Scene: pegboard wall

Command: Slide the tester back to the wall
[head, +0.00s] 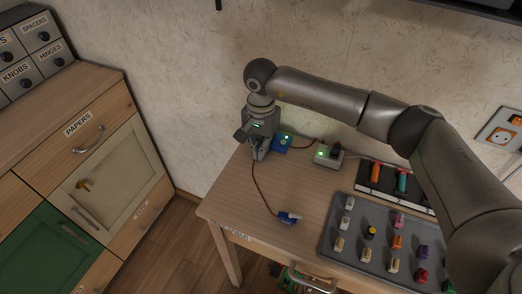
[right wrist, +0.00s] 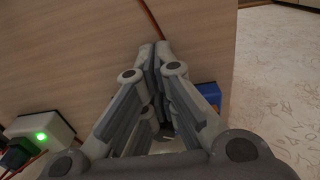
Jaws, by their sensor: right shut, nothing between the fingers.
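The tester, a small blue box (head: 283,142) with a green light, sits on the table at its back edge, close to the wall. My right gripper (head: 257,156) points down just left of it and hides part of it. In the right wrist view a blue piece of it (right wrist: 207,97) shows beside the fingers, at the wall side. Whether the fingers touch it, or a gap is left at the wall, I cannot tell. My right gripper (right wrist: 155,50) is shut with nothing between its fingertips. My left gripper is not in view.
A brown cable runs across the table (head: 222,200) to a blue plug (head: 289,217). A white box (head: 327,155) with a green light stands to the right, also in the wrist view (right wrist: 42,137). A grey tray (head: 333,245) of coloured pieces lies front right. The table's left part is clear.

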